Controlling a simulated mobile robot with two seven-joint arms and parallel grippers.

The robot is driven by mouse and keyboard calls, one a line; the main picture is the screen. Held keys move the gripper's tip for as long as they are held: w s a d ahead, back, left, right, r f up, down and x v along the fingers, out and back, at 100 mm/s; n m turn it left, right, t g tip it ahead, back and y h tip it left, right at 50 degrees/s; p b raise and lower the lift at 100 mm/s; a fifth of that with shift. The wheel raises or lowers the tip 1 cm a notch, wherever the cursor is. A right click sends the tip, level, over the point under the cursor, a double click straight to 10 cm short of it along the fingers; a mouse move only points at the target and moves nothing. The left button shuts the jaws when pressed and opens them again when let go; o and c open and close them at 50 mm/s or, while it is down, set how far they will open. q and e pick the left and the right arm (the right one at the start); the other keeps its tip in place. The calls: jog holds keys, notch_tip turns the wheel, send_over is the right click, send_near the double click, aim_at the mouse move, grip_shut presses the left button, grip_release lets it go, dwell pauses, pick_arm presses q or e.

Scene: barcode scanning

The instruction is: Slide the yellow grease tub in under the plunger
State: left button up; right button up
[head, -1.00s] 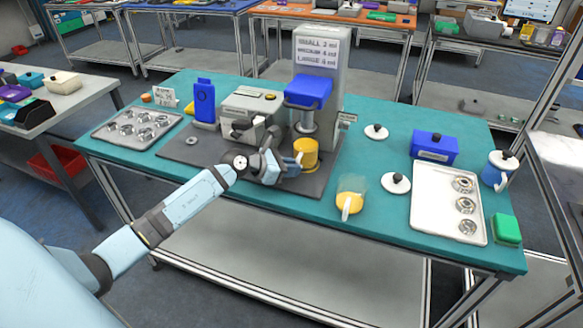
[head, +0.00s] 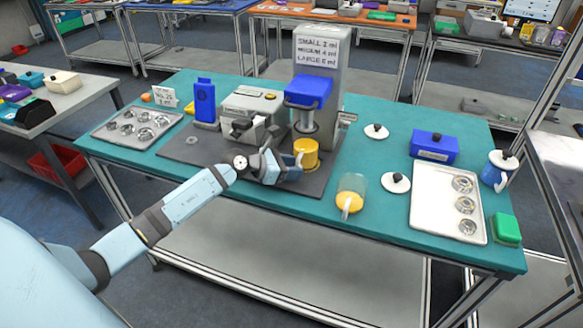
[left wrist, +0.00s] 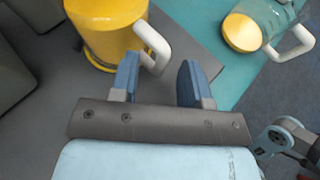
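The yellow grease tub (head: 306,154) stands upright on the grey mat, just below the plunger (head: 307,120) in the head view. I cannot tell whether it is centred under it. In the left wrist view the tub (left wrist: 103,30) is at the top left, its white handle (left wrist: 153,45) pointing toward my gripper. My left gripper (head: 288,168) is low over the mat, at the tub's front left. In the wrist view its two fingers (left wrist: 160,82) are spread, with the handle's end near the gap, closer to the left finger. My right gripper is not seen.
The grey dispenser (head: 318,65) with the blue block stands behind the tub. A grey machine (head: 249,105) stands to its left. The mat (head: 205,163) front is mostly clear.

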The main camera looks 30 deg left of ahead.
pick_arm(q)
jog(key=shift+s+a, duration=0.1)
jog(key=shift+s, duration=0.1)
jog(key=b+v, duration=0.1)
jog(key=v, duration=1.2)
jog(key=shift+r, duration=0.2)
jog(key=shift+a, duration=0.1)
